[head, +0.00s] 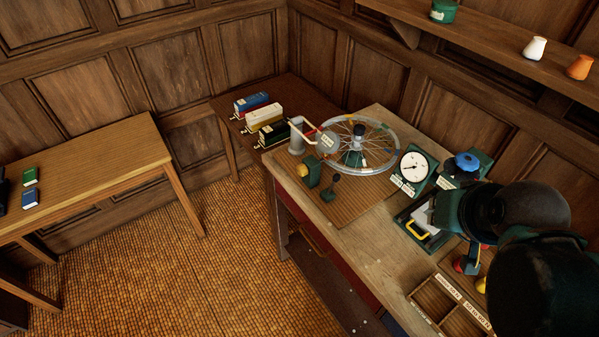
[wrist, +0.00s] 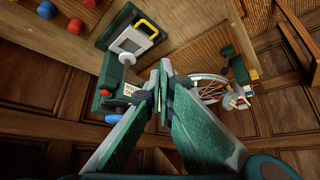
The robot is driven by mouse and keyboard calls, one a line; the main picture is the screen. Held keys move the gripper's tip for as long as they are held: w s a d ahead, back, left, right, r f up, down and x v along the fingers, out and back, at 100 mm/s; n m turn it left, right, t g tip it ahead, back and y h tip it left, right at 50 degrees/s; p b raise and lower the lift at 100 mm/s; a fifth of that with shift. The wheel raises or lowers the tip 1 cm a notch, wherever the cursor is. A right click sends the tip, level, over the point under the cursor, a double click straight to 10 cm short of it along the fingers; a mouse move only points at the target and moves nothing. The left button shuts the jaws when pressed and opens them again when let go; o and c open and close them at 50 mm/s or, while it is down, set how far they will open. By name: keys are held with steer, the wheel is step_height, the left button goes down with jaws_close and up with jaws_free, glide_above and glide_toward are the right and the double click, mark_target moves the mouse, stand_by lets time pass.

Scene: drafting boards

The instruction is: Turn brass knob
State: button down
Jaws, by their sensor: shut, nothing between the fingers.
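A small yellow knob (head: 302,169), possibly the brass one, sits on a green block (head: 313,176) at the front left of the bench's wooden board. I cannot pick this knob out surely in the wrist view. My gripper (wrist: 165,68) is shut and empty, its long green-padded fingers meeting in the middle of the wrist view. It hangs over the bench's right part, well to the right of the yellow knob in the head view, where my dark arm hides much of it. A blue knob (head: 466,162) stands behind it and also shows in the wrist view (wrist: 112,119).
A spoked wheel (head: 372,160) and a white dial gauge (head: 413,167) stand between my arm and the yellow knob. A yellow-handled plate device (wrist: 133,42) lies close by. A divided wooden tray (head: 435,299) is at the front. Several boxes (head: 266,117) sit behind left.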

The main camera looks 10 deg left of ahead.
steer(key=c, duration=3.2)
jaws_free()
steer(key=shift+c, duration=0.2)
steer(key=o, duration=1.1)
steer(key=shift+w, duration=0.1)
steer(key=shift+o, duration=0.7)
steer(key=shift+w+f+n, duration=0.15)
steer(key=shift+w+n, duration=0.05)
steer(key=shift+n, duration=0.1)
steer(key=w+a+f+n+h+b, duration=0.25)
steer(key=w+a+n+h, duration=0.3)
steer(key=w+n, duration=0.4)
steer(key=w+a+f+n+h+b, duration=0.2)
steer(key=w+a+f+n+h, duration=0.15)
steer(key=w+a+n, duration=0.55)
steer(key=s+a+f+n+t+h+b, duration=0.1)
steer(key=a+f+t, duration=0.1)
steer(key=a, duration=0.6)
steer(key=s+a+f+n+t+h+b, duration=0.1)
steer(key=a+f+n+b, duration=0.1)
steer(key=a+f, duration=0.3)
steer(key=s+a+f+n+t+h+b, duration=0.1)
steer(key=a+f, duration=0.3)
steer(key=a, duration=0.9)
steer(key=shift+s+a+f+n+t+h+b, duration=0.2)
steer(key=shift+n+t+h+b, duration=0.25)
steer(key=shift+t, duration=0.35)
